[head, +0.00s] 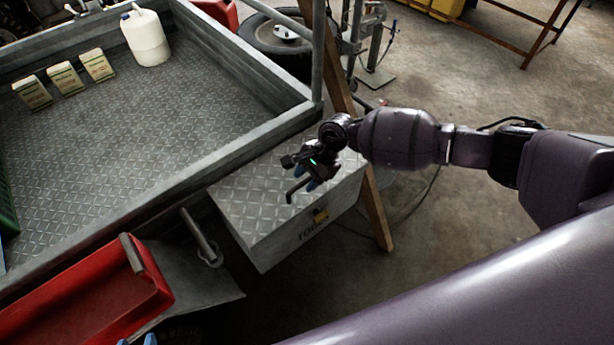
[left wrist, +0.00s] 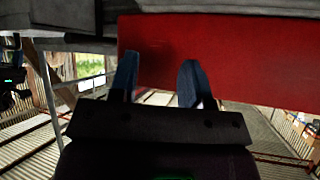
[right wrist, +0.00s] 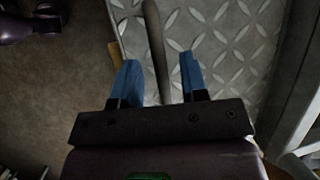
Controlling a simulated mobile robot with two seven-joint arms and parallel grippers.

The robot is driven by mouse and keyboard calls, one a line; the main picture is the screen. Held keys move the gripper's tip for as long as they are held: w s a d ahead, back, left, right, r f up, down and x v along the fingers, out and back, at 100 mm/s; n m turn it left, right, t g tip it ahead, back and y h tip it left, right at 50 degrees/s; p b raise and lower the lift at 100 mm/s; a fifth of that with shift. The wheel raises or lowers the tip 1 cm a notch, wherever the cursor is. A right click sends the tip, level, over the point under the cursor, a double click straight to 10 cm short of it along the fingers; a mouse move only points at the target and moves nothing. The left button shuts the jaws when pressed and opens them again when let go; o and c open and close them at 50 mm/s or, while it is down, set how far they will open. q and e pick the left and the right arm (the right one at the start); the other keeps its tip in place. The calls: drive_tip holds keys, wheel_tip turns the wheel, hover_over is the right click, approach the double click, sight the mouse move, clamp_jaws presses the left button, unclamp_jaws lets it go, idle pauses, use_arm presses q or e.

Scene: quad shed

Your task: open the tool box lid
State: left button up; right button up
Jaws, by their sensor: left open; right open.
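The grey tool box (head: 309,229) has a diamond-plate lid (head: 262,190), which lies shut. A dark bent handle (head: 297,190) stands at the lid. My right gripper (head: 314,183) is over the lid near its front edge. In the right wrist view the handle (right wrist: 155,40) runs between the open blue fingers (right wrist: 160,68), not clamped. My left gripper (left wrist: 158,75) is open and empty, facing a red surface (left wrist: 230,60); only its blue tips show at the bottom edge of the head view.
A trailer bed (head: 150,125) with small boxes (head: 66,78) and a white jug (head: 146,38) is left of the tool box. A red tray (head: 85,295) is at lower left. A wooden post (head: 376,210) stands right of the box. Open floor lies farther right.

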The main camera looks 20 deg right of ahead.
clamp_jaws()
drive_tip(key=shift+r, duration=0.1)
idle(0.3)
